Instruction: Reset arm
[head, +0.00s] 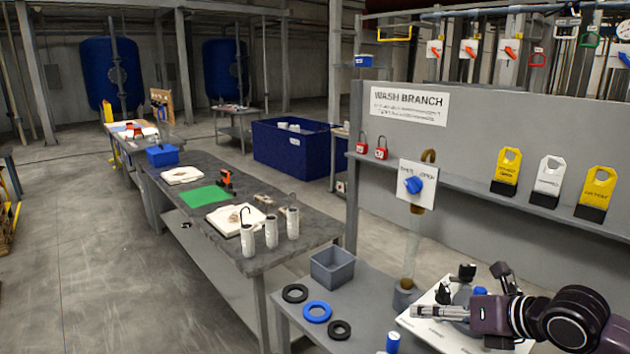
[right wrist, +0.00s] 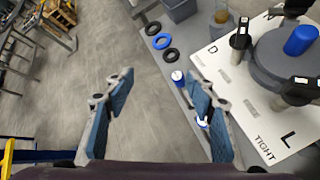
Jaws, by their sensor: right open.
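My right arm enters the head view from the lower right. Its gripper (head: 428,312) points left, over the near edge of the white labelled board on the side bench. In the right wrist view the two blue-padded fingers (right wrist: 158,100) stand wide apart with only floor between them. The gripper is open and empty. My left arm and gripper are not in view.
The side bench holds a grey bin (head: 333,267), a blue ring (head: 317,311), black rings and the white board (right wrist: 262,128). A wash branch panel (head: 460,150) stands behind. A long table (head: 300,222) with tools and white cylinders is further left. Open floor lies at left.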

